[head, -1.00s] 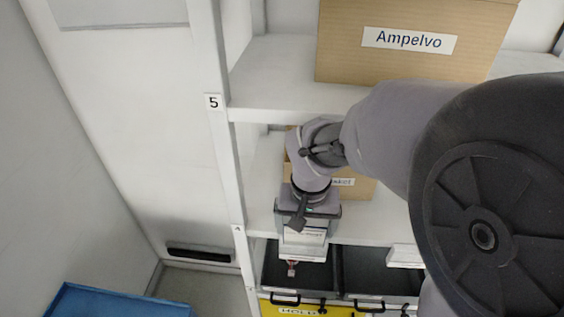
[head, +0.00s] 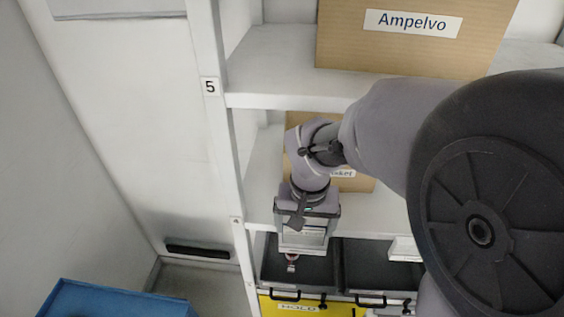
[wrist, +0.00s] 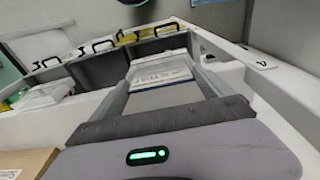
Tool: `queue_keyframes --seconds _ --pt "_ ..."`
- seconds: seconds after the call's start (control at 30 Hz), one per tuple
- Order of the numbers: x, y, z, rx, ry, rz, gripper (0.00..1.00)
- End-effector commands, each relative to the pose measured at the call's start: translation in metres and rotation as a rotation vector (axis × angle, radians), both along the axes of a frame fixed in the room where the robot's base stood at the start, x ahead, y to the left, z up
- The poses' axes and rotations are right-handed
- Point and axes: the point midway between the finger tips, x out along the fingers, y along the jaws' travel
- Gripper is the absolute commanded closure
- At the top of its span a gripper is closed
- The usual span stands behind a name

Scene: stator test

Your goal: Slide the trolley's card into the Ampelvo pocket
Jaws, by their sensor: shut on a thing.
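My gripper (head: 303,243) points down in front of the shelf, just above a dark open bin. It is shut on a white card (wrist: 160,75) with printed lines, seen between the fingers in the wrist view; the card also shows in the head view (head: 304,236). The cardboard box (head: 420,55) labelled Ampelvo (head: 412,23) stands on the upper shelf, above and right of my gripper. I cannot make out a pocket for it. A small reddish item (head: 291,262) hangs below the gripper; what it is joined to is unclear. No trolley can be identified.
A second cardboard box (head: 353,184) on the shelf below is partly hidden by my arm. Dark bins (head: 370,270) with black handles and a yellow front sit lower down. A white holder (head: 404,249) is at the shelf edge. A blue container (head: 110,302) is lower left.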

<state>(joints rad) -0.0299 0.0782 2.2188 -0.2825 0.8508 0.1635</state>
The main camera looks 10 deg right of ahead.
Motion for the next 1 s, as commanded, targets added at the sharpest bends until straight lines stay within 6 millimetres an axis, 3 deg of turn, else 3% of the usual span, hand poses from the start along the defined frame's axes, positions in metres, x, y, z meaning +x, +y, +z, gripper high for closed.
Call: queue_keyframes --seconds 0.13,0.17,0.2,0.43,0.57,0.67,1.0 --pt "0.0 0.0 0.001 0.0 0.0 0.0 0.48" --pt "0.0 0.0 0.001 0.0 0.0 0.0 0.08" --pt "0.0 0.0 0.001 0.0 0.0 0.0 0.0" --pt "0.0 0.0 0.001 0.0 0.0 0.0 0.0" --pt "0.0 0.0 0.013 0.0 -0.003 0.0 0.0" --pt "-0.003 0.001 0.034 0.001 -0.004 0.0 0.0" --pt "-0.015 0.005 0.138 0.001 -0.004 0.0 0.0"
